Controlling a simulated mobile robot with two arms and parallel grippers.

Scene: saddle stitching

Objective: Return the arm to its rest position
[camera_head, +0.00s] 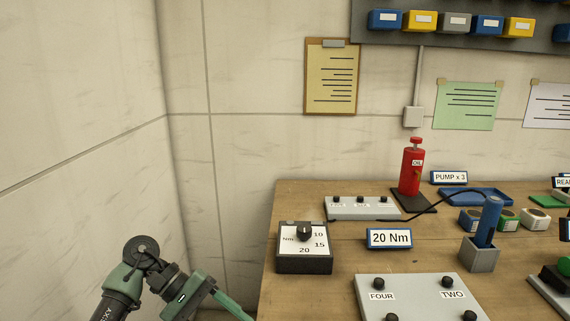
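My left arm comes in at the lower left, with green and black links bent at a round joint. My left gripper (232,304) points down and right, in front of the pale wall and left of the workbench. It looks apart from the bench and from every object on it. I see its green finger part edge-on, so I cannot tell how far the fingers are apart. I see nothing held in it. My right arm and gripper are not in view.
The wooden workbench (350,255) fills the lower right. Left of the bench is free room.

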